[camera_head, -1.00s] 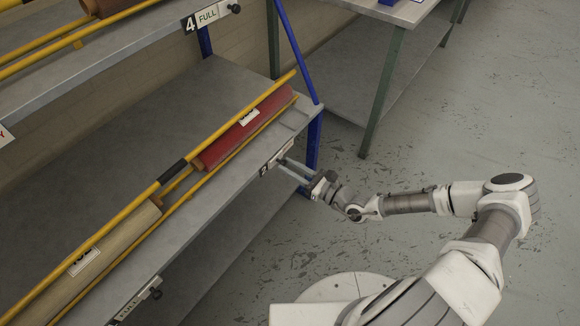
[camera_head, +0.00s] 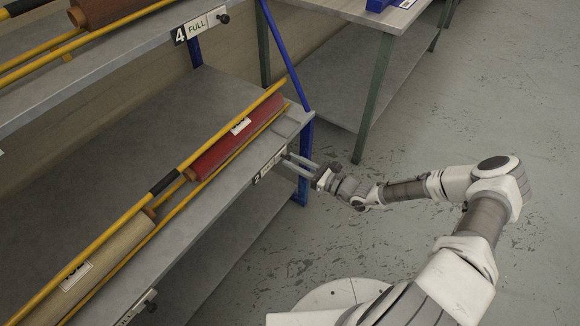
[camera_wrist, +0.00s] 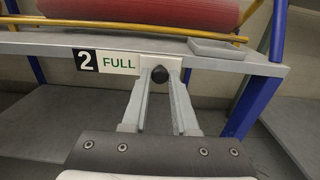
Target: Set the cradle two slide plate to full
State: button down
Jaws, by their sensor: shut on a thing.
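The cradle two slide plate (camera_wrist: 118,63) sits on the shelf's front edge, just right of the black number 2 tile (camera_wrist: 85,61). It reads FULL in green on white. A round black knob (camera_wrist: 158,75) stands at the right part of the plate. My gripper (camera_wrist: 161,70) has its two fingers closed on the knob, one on each side. In the head view my gripper (camera_head: 290,159) reaches the shelf edge from the right, and the number 2 tile (camera_head: 257,179) shows left of it, with the lettering too small to read.
A red roll (camera_head: 232,140) lies between yellow rails above the plate. A blue post (camera_head: 304,150) stands just right of my gripper. The number four plate (camera_head: 206,23) reads FULL on the upper shelf. A table (camera_head: 345,18) stands behind; the floor at right is clear.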

jog(key=shift+w+d, duration=0.2)
jog(key=c, duration=0.7)
grip_release()
jog(key=p+v, duration=0.3)
jog(key=v, duration=1.4)
jog(key=shift+s, duration=0.2)
jog(key=shift+d, duration=0.15)
